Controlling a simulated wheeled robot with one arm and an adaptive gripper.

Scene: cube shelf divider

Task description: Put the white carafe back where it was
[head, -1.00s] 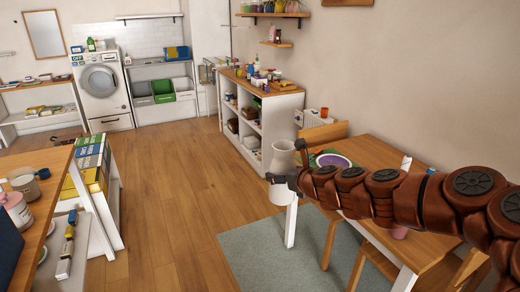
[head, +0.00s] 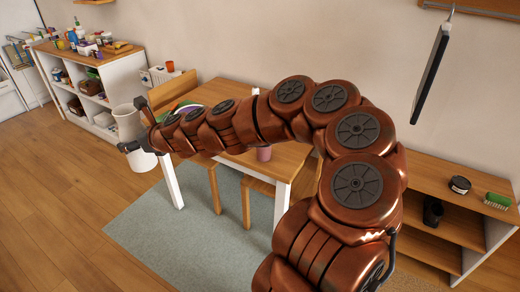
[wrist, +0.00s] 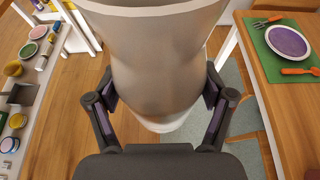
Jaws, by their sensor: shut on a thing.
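The white carafe (head: 127,122) is in my gripper (head: 138,128), at the left of the head view. It is held upright in the air, left of the dining table (head: 213,92). In the wrist view the carafe (wrist: 165,60) fills the top middle. The two fingers of my gripper (wrist: 163,100) press on its sides. Its upper rim is cut off by the picture's edge, and my arm hides part of it in the head view.
The table holds a purple plate on a green mat (wrist: 275,50) with a fork and an orange-handled utensil. A cube shelf (head: 90,85) with items stands at the back left. A low wooden shelf (head: 445,215) stands at the right. Stools are under the table; open floor lies at the left.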

